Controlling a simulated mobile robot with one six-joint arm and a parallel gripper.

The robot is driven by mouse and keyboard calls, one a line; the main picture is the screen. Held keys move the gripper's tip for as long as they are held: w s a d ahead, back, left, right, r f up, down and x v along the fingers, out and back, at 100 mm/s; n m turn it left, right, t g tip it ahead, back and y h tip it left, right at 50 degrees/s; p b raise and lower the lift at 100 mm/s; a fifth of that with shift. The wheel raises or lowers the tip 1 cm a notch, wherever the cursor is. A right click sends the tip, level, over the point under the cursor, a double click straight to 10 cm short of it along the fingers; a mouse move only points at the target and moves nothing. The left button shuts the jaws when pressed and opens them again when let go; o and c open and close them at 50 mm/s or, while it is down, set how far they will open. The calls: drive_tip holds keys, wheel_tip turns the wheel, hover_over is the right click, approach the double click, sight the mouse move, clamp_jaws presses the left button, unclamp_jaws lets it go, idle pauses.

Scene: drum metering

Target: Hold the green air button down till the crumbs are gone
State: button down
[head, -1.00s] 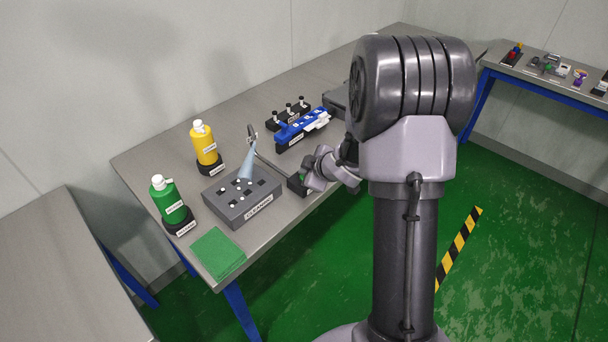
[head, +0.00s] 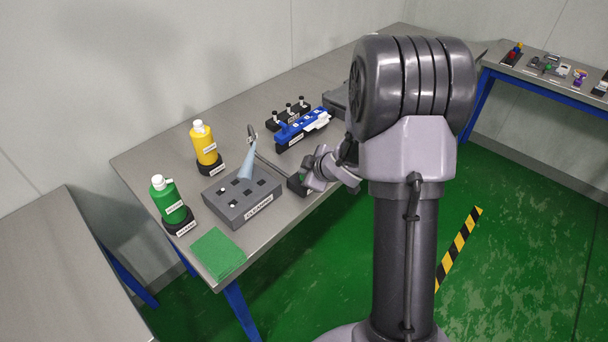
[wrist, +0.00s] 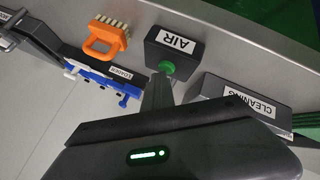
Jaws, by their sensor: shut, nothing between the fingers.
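The black AIR box (wrist: 175,47) has a round green button (wrist: 168,66) on it. My gripper (wrist: 160,82) is shut and empty, its fingertips at the button and seeming to touch it; how far it is pressed I cannot tell. In the head view the AIR box (head: 296,187) is partly hidden by my wrist. The grey CLEANING block (head: 242,205) has several dark square pockets. A pale blue cone of air (head: 246,168) spreads from a bent nozzle (head: 251,134) down onto the block. A few white crumbs (head: 233,204) still show at the block's left part.
A green bottle (head: 166,200) and a yellow bottle (head: 204,146) stand left of and behind the block. A green cloth (head: 217,252) lies at the front corner. A blue LOADER rack (head: 301,128) stands further back. An orange brush (wrist: 105,38) lies beside the AIR box.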

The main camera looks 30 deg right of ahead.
idle(0.7)
drive_tip(key=shift+r+p, duration=0.9)
wheel_tip(320, 180, up, 5)
drive_tip(key=p, duration=0.4)
drive_tip(key=shift+p, duration=0.4)
